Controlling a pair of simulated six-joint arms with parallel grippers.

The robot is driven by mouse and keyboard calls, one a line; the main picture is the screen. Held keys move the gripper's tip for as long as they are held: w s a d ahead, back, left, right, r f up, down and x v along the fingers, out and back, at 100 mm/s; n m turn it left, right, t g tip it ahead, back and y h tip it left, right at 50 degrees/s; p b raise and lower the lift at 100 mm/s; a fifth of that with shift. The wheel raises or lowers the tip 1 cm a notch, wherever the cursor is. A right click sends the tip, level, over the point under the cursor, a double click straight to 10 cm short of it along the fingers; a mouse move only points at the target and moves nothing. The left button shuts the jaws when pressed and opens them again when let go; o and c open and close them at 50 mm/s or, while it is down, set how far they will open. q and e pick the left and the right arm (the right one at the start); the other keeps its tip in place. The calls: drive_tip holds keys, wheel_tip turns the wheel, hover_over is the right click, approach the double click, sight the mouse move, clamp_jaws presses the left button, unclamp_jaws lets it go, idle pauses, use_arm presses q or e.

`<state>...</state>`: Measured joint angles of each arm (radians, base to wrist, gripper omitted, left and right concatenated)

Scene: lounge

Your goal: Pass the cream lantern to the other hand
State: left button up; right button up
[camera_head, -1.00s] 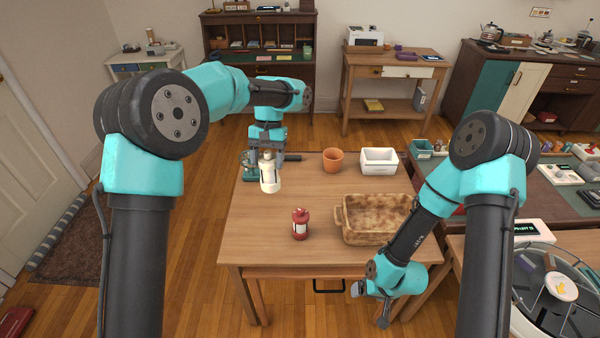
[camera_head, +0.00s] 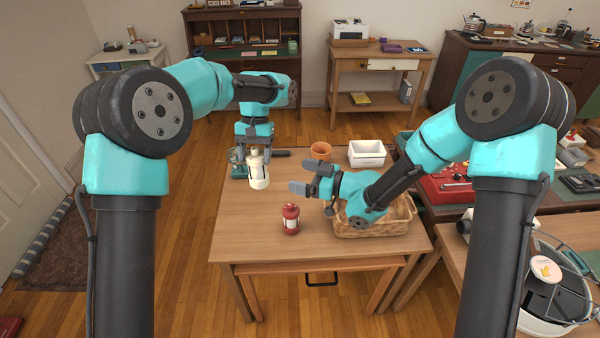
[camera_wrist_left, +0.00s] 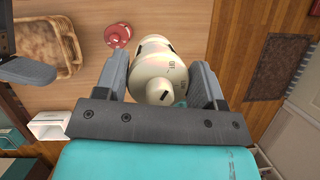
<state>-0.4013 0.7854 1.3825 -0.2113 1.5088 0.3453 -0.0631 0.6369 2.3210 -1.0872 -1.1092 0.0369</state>
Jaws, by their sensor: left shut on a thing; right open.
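The cream lantern (camera_head: 259,172) is held upright at the left part of the table by my left gripper (camera_head: 257,152), which is shut on its upper body. In the left wrist view the lantern (camera_wrist_left: 158,70) sits between the two fingers of the left gripper (camera_wrist_left: 163,85). My right gripper (camera_head: 307,176) is open and empty, its fingers pointing left toward the lantern, with a clear gap between them. I cannot tell whether the lantern's base touches the table.
A red lantern (camera_head: 290,219) stands on the table (camera_head: 240,230) in front of the right gripper. A woven basket (camera_head: 395,226) lies under my right arm. A terracotta pot (camera_head: 321,151) and a white bin (camera_head: 367,153) stand at the back. A dark green item (camera_head: 239,172) stands left of the lantern.

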sight(259, 163)
drive_tip(key=shift+s+a+r+n+g+y, duration=0.1)
drive_tip(key=shift+a+r+n+g+y, duration=0.2)
drive_tip(key=shift+a+r+n+y, duration=0.3)
drive_tip(key=x, duration=1.1)
drive_tip(key=shift+w+a, duration=0.25)
drive_tip(key=shift+a, duration=0.05)
drive_tip(key=shift+c, duration=0.2)
drive_tip(key=c, duration=1.1)
use_arm(q)
drive_tip(key=o, duration=1.3)
use_arm(e)
drive_tip(key=shift+c, duration=0.2)
use_arm(q)
drive_tip(key=shift+o, duration=1)
drive_tip(key=shift+d, duration=0.1)
